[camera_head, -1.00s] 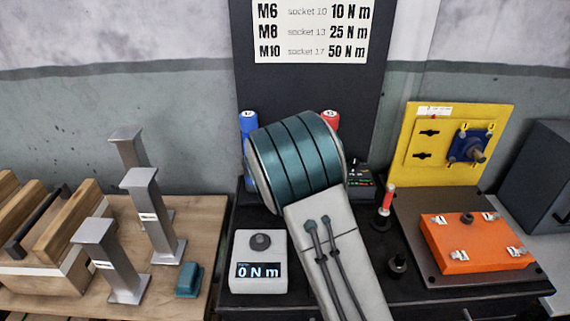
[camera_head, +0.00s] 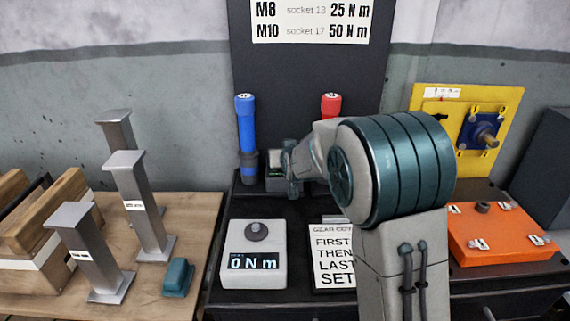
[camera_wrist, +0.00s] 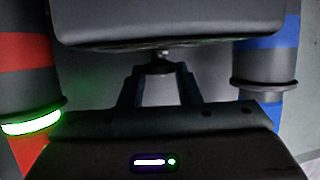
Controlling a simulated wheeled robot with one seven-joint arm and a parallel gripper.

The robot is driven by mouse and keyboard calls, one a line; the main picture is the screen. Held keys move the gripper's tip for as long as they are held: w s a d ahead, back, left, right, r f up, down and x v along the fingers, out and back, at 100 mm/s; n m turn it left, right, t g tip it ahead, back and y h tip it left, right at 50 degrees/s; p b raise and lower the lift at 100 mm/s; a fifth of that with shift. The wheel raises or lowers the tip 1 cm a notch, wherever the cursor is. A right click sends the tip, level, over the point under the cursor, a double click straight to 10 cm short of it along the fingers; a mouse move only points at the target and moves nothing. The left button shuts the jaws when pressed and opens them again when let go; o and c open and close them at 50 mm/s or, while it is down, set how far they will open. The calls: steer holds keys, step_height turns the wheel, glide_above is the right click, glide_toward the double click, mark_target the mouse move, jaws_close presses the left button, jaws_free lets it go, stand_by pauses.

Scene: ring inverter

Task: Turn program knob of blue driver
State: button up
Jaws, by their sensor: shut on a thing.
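The blue driver (camera_head: 246,135) stands upright at the back of the dark bench in the head view. My gripper (camera_head: 290,165) is at this box. In the wrist view, my gripper's two fingers (camera_wrist: 159,78) are closed on a small dark knob (camera_wrist: 158,66) under a dark block (camera_wrist: 165,30). The knob's markings are not visible. The blue driver's shaft (camera_wrist: 268,55) shows at right there.
The red driver (camera_head: 331,105) stands close to the right; its lit green ring (camera_wrist: 32,124) shows in the wrist view. A grey meter reading 0 N m (camera_head: 253,283) and a printed sign (camera_head: 333,270) are in front. An orange block (camera_head: 503,233) and yellow panel (camera_head: 425,97) are right.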

steer(key=shift+d+n+y+b, duration=0.25)
steer(key=shift+n+y+b, duration=0.15)
steer(key=shift+n+y, duration=0.15)
steer(key=shift+r+n+g+y+p, duration=0.15)
steer(key=shift+n+g+y+p, duration=0.25)
steer(key=shift+p, duration=0.25)
steer(key=n+y+p, duration=0.1)
steer(key=p, duration=0.2)
steer(key=shift+n+g+y+p, duration=0.25)
steer(key=shift+g+y+p, duration=0.1)
steer(key=shift+p, duration=0.6)
steer(key=o, duration=0.9)
steer(key=p+v, duration=0.2)
steer(key=v, duration=1.1)
steer(key=shift+s+d+p, duration=0.2)
steer(key=shift+s+p, duration=0.1)
steer(key=shift+p, duration=0.1)
